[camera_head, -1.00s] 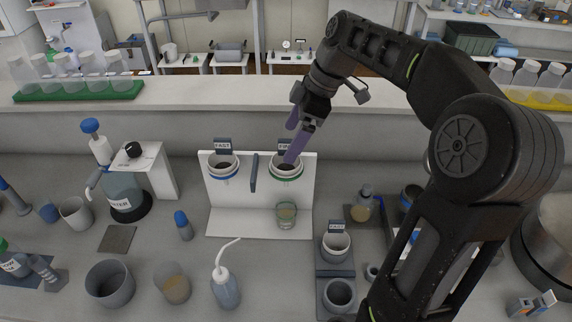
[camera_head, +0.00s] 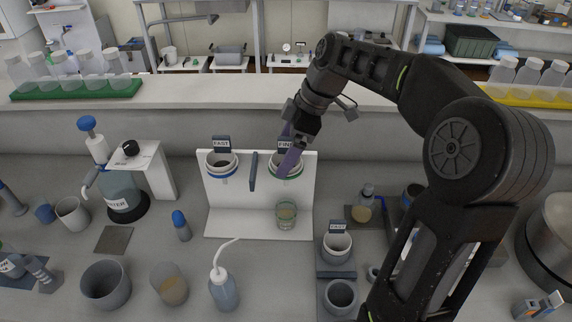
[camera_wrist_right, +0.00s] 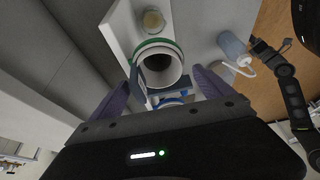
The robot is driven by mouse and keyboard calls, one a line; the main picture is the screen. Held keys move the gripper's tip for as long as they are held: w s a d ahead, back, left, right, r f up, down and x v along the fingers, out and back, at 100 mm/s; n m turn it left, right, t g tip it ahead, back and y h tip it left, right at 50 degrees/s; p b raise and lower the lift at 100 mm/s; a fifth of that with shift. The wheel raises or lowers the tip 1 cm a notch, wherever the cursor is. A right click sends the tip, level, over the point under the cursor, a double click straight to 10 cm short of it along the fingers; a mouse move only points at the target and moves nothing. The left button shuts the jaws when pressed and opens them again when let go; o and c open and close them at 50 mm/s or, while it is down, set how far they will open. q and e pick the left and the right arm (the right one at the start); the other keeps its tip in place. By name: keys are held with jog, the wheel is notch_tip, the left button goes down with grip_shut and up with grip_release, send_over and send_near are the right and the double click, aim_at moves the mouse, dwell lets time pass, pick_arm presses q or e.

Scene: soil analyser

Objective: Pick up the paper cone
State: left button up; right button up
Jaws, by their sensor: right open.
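The paper cone (camera_wrist_right: 176,70) is a pale liner with dark material inside, seated in the green-ringed funnel (camera_head: 286,176) on the right side of the white stand (camera_head: 240,226). My right gripper (camera_head: 288,152) is open just above this funnel, its purple fingers pointing down. In the wrist view the cone's mouth lies between the two fingers, with no clear contact; the fingers partly hide it in the head view. A black arm at the right of the wrist view seems to be my left arm, with its gripper end (camera_wrist_right: 262,48) too small to read.
A blue-ringed funnel (camera_head: 221,170) sits beside it, with a grey upright post (camera_head: 253,172) between them. A beaker (camera_head: 286,217) stands below the green-ringed funnel. A wash bottle (camera_head: 224,290) stands in front. A low wall ledge (camera_head: 220,92) runs behind.

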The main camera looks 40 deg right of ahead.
dwell(0.3)
jog(key=c, duration=1.5)
jog(key=shift+r, duration=0.1)
notch_tip(320, 180, up, 5)
jog(key=shift+f+b, duration=0.2)
jog(key=shift+b, duration=0.3)
notch_tip(320, 180, up, 5)
jog(key=p, duration=0.3)
jog(key=shift+r, duration=0.15)
